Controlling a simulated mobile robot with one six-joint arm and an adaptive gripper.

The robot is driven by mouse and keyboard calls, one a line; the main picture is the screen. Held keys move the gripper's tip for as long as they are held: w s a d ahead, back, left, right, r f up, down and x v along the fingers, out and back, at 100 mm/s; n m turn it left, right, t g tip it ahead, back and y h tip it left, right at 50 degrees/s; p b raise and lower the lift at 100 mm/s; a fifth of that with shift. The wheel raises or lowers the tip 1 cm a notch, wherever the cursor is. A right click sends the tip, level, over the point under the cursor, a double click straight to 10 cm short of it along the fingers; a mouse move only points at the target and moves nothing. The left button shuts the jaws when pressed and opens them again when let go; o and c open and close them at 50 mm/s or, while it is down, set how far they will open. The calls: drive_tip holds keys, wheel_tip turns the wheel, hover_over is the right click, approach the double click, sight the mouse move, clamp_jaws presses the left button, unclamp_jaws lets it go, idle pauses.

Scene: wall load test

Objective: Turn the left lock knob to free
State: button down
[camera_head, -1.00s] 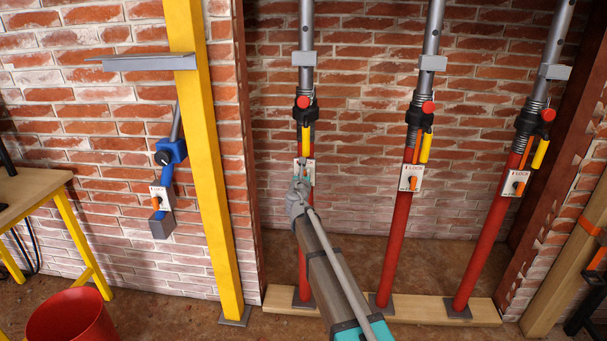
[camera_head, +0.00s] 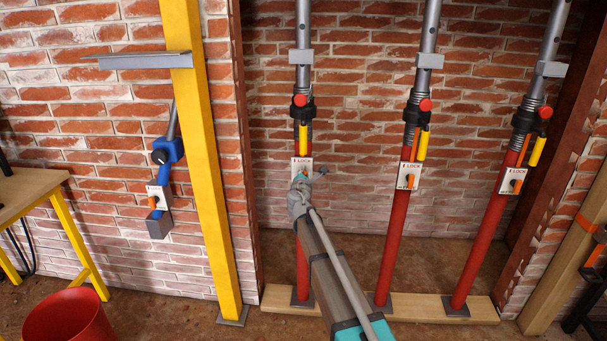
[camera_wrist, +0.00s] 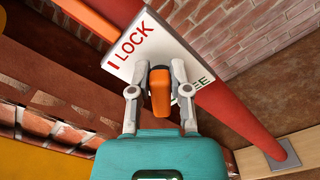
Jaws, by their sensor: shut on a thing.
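The left lock knob (camera_wrist: 160,92) is orange and sits on a white plate (camera_wrist: 150,45) marked LOCK, with a partly covered word ending in "EE". In the wrist view my gripper (camera_wrist: 156,72) has one finger on each side of the knob and is shut on it. The plate looks tilted in that view. In the head view my gripper (camera_head: 312,177) is at the plate (camera_head: 301,163) on the left red prop (camera_head: 303,255) and mostly hides the knob. I cannot tell exactly which mark the knob points to.
Two more red props with lock plates stand to the right, the middle plate (camera_head: 408,176) and the right plate (camera_head: 513,181). A yellow post (camera_head: 205,170), a blue device (camera_head: 165,160) and a red bucket (camera_head: 68,318) are to the left. The wall is brick.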

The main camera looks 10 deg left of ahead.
drive_tip(key=m, duration=0.4)
drive_tip(key=shift+d+f+m+b, duration=0.25)
drive_tip(key=shift+f+m+b, duration=0.05)
drive_tip(key=shift+f+m, duration=0.1)
drive_tip(key=m, duration=0.4)
drive_tip(key=shift+d+f+m+b, duration=0.1)
drive_tip(key=shift+f+m+b, duration=0.2)
drive_tip(key=shift+b, duration=0.05)
drive_tip(key=c, duration=0.6)
unclamp_jaws()
drive_tip(key=shift+o, duration=0.2)
drive_tip(key=shift+s, duration=0.1)
drive_tip(key=s, duration=1.1)
drive_tip(key=shift+s, duration=0.4)
